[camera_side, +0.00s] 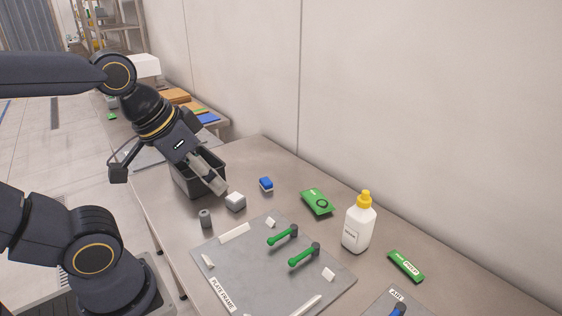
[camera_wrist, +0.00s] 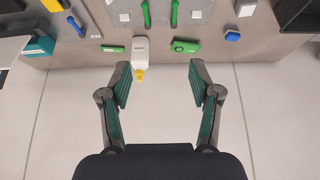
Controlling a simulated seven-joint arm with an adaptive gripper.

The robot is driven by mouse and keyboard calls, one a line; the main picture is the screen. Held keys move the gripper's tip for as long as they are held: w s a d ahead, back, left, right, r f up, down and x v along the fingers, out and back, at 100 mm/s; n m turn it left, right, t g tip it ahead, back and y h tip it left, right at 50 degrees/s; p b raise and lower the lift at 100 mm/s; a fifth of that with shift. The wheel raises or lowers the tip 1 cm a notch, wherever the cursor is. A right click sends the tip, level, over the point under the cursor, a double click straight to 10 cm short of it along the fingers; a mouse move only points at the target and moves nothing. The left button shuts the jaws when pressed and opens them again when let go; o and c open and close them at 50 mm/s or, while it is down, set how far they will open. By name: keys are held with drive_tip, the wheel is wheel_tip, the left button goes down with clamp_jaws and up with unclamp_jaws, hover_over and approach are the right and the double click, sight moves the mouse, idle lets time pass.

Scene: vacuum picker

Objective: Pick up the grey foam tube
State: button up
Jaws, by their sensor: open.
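The grey foam tube (camera_side: 205,218) is a short grey cylinder standing upright on the table in the side view, left of the plate frame mat and near the table's left edge. I cannot make it out in the wrist view. My gripper (camera_side: 215,184) hangs tilted above the table by the dark bin, higher than the tube and apart from it. In the wrist view my gripper (camera_wrist: 160,78) has its two green-padded fingers wide apart with nothing held between them.
A dark bin (camera_side: 181,180) stands behind the tube. A white-grey block (camera_side: 235,202) and a blue block (camera_side: 266,184) lie nearby. The grey mat (camera_side: 215,258) bears green handles. A white bottle (camera_side: 358,226) and green packs stand towards the wall.

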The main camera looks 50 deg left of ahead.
drive_tip(key=w+a+r+m, duration=0.2)
drive_tip(key=w+a, duration=0.2)
drive_tip(key=w, duration=0.2)
drive_tip(key=n+g, duration=0.4)
drive_tip(key=g, duration=0.2)
hover_over(204, 213)
wheel_tip(204, 213, down, 26)
drive_tip(key=shift+f, duration=0.1)
drive_tip(key=shift+a+f, duration=0.1)
drive_tip(key=shift+f, duration=2.9)
drive_tip(key=c, duration=1)
